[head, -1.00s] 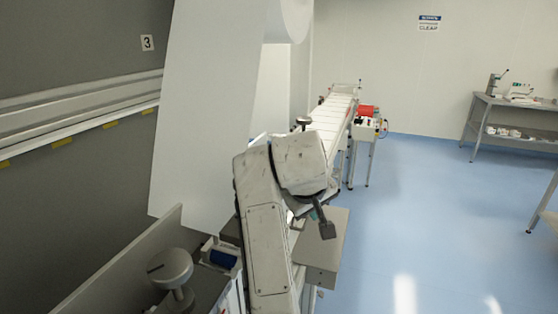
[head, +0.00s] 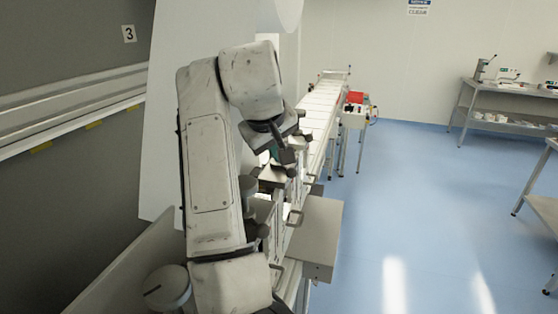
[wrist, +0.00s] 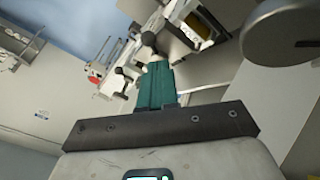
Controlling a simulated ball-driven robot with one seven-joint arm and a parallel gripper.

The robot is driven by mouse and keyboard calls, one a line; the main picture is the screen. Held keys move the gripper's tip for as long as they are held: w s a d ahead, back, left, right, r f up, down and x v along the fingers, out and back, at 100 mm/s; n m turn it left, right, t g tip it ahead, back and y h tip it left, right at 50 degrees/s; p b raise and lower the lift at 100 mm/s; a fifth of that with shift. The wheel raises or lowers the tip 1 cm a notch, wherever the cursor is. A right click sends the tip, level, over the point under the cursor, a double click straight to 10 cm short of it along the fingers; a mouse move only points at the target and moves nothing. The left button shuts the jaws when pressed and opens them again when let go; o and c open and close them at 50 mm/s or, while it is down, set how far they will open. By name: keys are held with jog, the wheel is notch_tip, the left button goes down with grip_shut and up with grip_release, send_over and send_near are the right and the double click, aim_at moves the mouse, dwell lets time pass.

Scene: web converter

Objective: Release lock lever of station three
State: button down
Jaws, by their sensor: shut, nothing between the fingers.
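My gripper (wrist: 157,66) shows in the wrist view with its teal fingers together and nothing between them. In the head view my gripper (head: 275,152) hangs from the bent arm over the near end of the machine line, partly hidden by its own wrist. In the wrist view a black ball-ended lever (wrist: 149,40) stands just beyond the fingertips; I cannot tell whether they touch. A second dark knob (wrist: 119,71) is to its left. I cannot tell which of them is station three's lock lever. A "3" sign (head: 129,34) is on the left wall.
A grey box (head: 318,235) juts out right of the machine. A white web (head: 165,110) hangs behind my arm. The blue floor (head: 420,220) at right is open, with a bench (head: 505,90) beyond.

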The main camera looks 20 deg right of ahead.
aim_at(283, 168)
jog(key=b+x, duration=0.2)
jog(key=x, duration=0.6)
jog(key=shift+f, duration=0.3)
jog(key=shift+w+d+f+b, duration=0.25)
jog(key=shift+f+b, duration=0.1)
jog(key=shift+b, duration=0.1)
